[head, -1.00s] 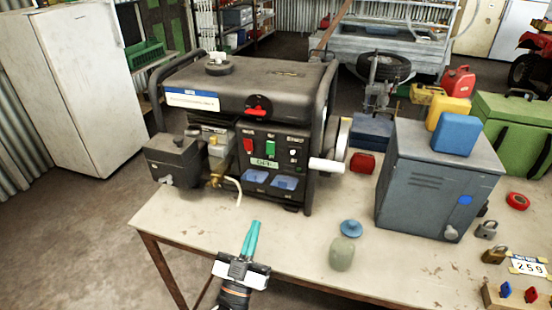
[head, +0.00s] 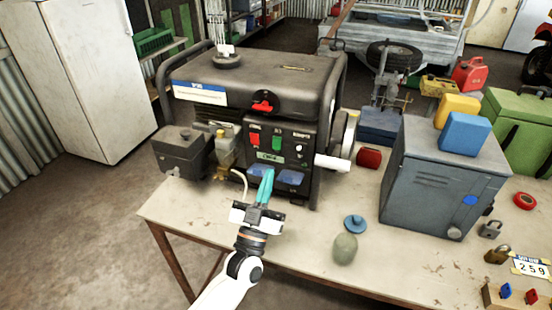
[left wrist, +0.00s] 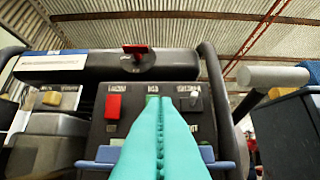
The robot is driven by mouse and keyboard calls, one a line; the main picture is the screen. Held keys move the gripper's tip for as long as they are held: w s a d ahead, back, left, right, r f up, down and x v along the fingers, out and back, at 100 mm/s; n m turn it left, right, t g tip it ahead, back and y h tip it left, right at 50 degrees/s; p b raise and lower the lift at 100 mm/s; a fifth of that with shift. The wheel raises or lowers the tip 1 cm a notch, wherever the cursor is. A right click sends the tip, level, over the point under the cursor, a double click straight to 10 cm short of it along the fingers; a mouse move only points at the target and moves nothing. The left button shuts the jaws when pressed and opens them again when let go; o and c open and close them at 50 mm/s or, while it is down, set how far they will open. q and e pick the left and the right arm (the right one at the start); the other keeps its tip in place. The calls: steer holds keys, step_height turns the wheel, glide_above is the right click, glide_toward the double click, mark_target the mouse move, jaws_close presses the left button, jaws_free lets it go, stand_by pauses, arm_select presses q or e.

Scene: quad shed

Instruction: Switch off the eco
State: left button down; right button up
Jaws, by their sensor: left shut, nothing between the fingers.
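The generator (head: 215,85) stands on the table, its black control panel (head: 290,160) facing me. The panel has a red switch (head: 255,140), a green switch (head: 276,143) in the middle under a short label, and a small toggle (head: 299,148) at right. The label's reading is too small to be sure of. My left gripper (head: 267,172) is shut and empty, its teal fingers pointing up at the lower panel, just below the green switch. In the left wrist view the fingers (left wrist: 157,105) cover most of the green switch; the red switch (left wrist: 113,106) and toggle (left wrist: 193,104) show beside them.
Blue-covered sockets (head: 288,177) lie low on the panel beside my fingers. A red lever (head: 262,106) is above it and a white handle (head: 332,163) sticks out at right. A pale green jar (head: 344,249), blue knob (head: 355,224) and grey metal cabinet (head: 440,185) stand right.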

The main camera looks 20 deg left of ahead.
arm_select(q)
glide_toward(282, 142)
steer(key=r+x, duration=0.1)
steer(key=x, duration=0.3)
steer(key=shift+w+f, duration=0.2)
steer(key=shift+f, duration=0.15)
